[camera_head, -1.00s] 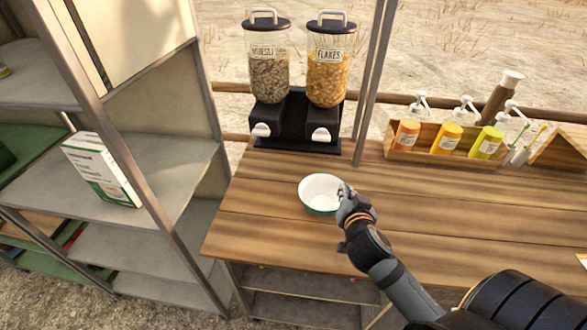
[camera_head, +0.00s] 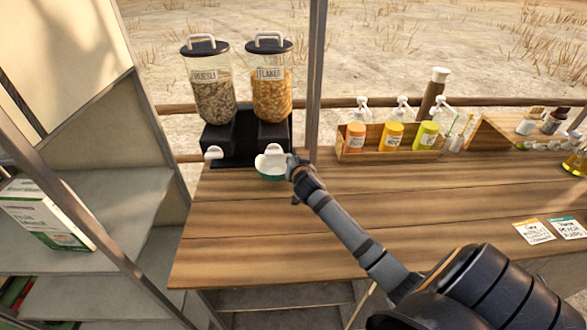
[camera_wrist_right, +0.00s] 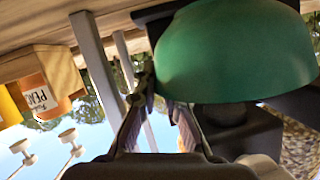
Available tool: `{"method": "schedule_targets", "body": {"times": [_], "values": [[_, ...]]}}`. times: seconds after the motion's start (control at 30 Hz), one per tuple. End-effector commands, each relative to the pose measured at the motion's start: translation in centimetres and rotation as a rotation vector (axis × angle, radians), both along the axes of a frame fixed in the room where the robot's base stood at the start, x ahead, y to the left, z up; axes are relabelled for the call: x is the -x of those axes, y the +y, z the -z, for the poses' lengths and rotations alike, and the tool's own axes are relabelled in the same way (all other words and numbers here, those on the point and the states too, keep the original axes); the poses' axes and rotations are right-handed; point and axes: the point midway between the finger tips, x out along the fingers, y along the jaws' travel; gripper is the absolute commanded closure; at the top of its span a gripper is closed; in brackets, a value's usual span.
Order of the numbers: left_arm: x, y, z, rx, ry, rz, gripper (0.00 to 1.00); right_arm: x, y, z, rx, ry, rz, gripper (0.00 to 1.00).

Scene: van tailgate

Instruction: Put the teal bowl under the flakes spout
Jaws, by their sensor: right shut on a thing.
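The teal bowl (camera_head: 270,173), white inside, is at the front of the cereal dispenser's black base (camera_head: 222,143), below the flakes container (camera_head: 271,92). The white flakes spout (camera_head: 268,152) shows just above and partly overlaps the bowl's inside. My right gripper (camera_head: 294,165) is shut on the bowl's right rim. In the right wrist view the green outside of the bowl (camera_wrist_right: 232,55) fills the top right, by the fingers (camera_wrist_right: 158,112). I cannot tell whether the bowl touches the base. My left gripper is out of view.
The muesli container (camera_head: 210,92) stands left of the flakes. A metal post (camera_head: 316,80) rises right of the dispenser. A wooden rack (camera_head: 388,152) with several sauce bottles is further right. The front of the wooden counter (camera_head: 270,235) is clear. A shelf with a box (camera_head: 45,215) is at left.

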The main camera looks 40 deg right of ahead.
Motion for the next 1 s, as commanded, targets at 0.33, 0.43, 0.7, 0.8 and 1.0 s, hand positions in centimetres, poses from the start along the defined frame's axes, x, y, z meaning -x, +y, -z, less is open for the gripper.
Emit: {"method": "schedule_targets", "body": {"times": [0.33, 0.43, 0.7, 0.8, 1.0], "values": [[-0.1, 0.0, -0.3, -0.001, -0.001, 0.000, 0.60, 0.1, 0.1, 3.5, 0.000, 0.001, -0.002, 1.00], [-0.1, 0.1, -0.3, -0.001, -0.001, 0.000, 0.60, 0.1, 0.1, 3.5, 0.000, 0.001, -0.002, 1.00], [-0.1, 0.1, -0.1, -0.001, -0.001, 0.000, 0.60, 0.1, 0.1, 3.8, 0.000, 0.001, -0.001, 0.79], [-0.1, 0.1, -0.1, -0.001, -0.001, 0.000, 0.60, 0.1, 0.1, 3.8, 0.000, 0.001, -0.001, 0.69], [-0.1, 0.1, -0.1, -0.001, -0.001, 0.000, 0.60, 0.1, 0.1, 3.8, 0.000, 0.001, -0.001, 0.69]]}}
